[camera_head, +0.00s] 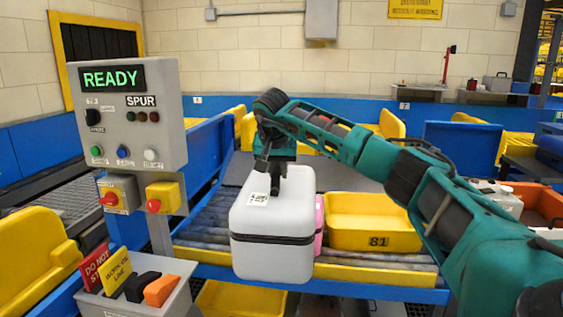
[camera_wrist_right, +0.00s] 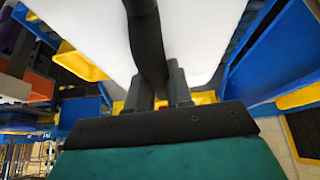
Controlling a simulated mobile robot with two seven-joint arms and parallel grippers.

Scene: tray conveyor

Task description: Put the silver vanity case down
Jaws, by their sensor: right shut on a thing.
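The silver vanity case (camera_head: 272,225) is a pale grey, rounded box with a black band around it and a small label on top. It hangs upright at the near edge of the roller conveyor (camera_head: 205,228). My right gripper (camera_head: 275,180) is above it, shut on its dark top handle. In the right wrist view the case (camera_wrist_right: 95,25) fills the upper middle, with the dark handle between the fingers of the gripper (camera_wrist_right: 160,85). Whether the case's underside touches anything is hidden. My left gripper is in neither view.
A yellow tray (camera_head: 372,240) marked 81 sits on the rollers to the right, with a pink item (camera_head: 319,225) between it and the case. A control panel (camera_head: 128,115) reading READY stands left. A box of signs (camera_head: 135,290) is at front left.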

